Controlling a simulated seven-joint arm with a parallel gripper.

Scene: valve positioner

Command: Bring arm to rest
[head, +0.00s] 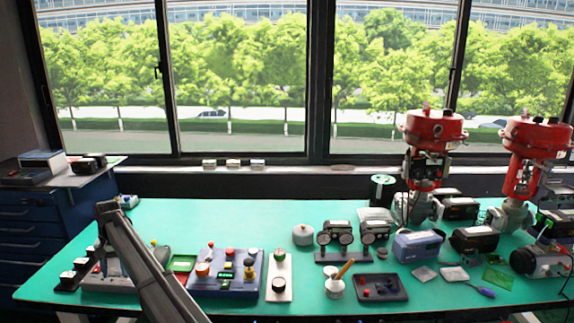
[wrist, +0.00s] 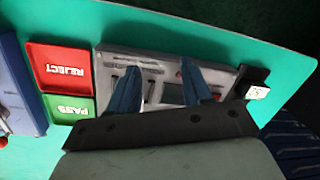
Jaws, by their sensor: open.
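My arm (head: 150,265) rises from the bottom edge of the head view and slants up to the left, over the left end of the green table. In the wrist view my gripper (wrist: 160,88) shows two blue fingers spread apart with nothing between them. They hang over a grey panel (wrist: 150,62) with slots and small parts on it. I cannot tell the height of the fingers above it. My gripper's fingers cannot be made out in the head view.
A red REJECT tray (wrist: 57,66) and a green PASS tray (wrist: 69,107) lie left of the panel. A black block (wrist: 252,82) is at its right end. A control box (head: 225,272) and red-topped valves (head: 435,127) stand further right. The table's back middle (head: 220,215) is clear.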

